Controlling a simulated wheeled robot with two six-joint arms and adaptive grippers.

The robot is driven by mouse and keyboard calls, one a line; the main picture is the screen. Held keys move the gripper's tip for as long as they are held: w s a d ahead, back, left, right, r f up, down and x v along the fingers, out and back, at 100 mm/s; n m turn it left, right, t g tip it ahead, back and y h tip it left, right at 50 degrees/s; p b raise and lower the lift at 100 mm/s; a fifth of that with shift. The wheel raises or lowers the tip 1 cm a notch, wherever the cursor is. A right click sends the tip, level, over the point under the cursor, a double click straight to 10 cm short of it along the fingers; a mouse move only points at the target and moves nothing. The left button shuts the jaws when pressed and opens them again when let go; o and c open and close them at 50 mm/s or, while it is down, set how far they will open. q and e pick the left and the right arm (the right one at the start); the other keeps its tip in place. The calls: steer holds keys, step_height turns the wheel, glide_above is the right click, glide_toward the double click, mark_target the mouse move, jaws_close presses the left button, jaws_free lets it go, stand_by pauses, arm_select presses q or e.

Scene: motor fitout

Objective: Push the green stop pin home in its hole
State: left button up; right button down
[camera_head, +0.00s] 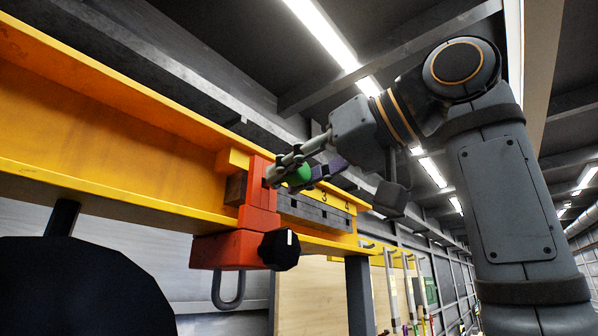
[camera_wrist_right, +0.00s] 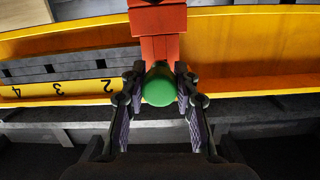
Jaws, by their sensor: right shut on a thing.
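The green stop pin (camera_head: 298,175) shows as a round green head at the red block (camera_head: 258,218) on the yellow beam. My right gripper (camera_head: 285,172) is shut on it, one finger on each side. In the right wrist view the green head (camera_wrist_right: 158,88) sits between the pads of my right gripper (camera_wrist_right: 159,76), in line with the red block (camera_wrist_right: 160,22). The pin's shaft and its hole are hidden, so I cannot tell how deep it sits. My left gripper is not in view.
A black knob (camera_head: 279,249) and a grey hook (camera_head: 229,291) are below the red block. The yellow beam (camera_head: 110,130) spans the left. Tools hang farther back at right.

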steer(key=shift+w+a, duration=0.4)
steer(key=shift+a, duration=0.15)
steer(key=c, duration=0.9)
jaws_free()
steer(key=shift+c, duration=0.2)
steer(key=shift+s+d+r, duration=0.1)
steer(key=shift+s+d, duration=0.05)
steer(key=shift+d, duration=0.1)
steer(key=v, duration=1.1)
steer(key=shift+s+d, duration=0.2)
steer(key=shift+w+a, duration=0.1)
steer(key=shift+a, duration=0.05)
steer(key=shift+r, duration=0.1)
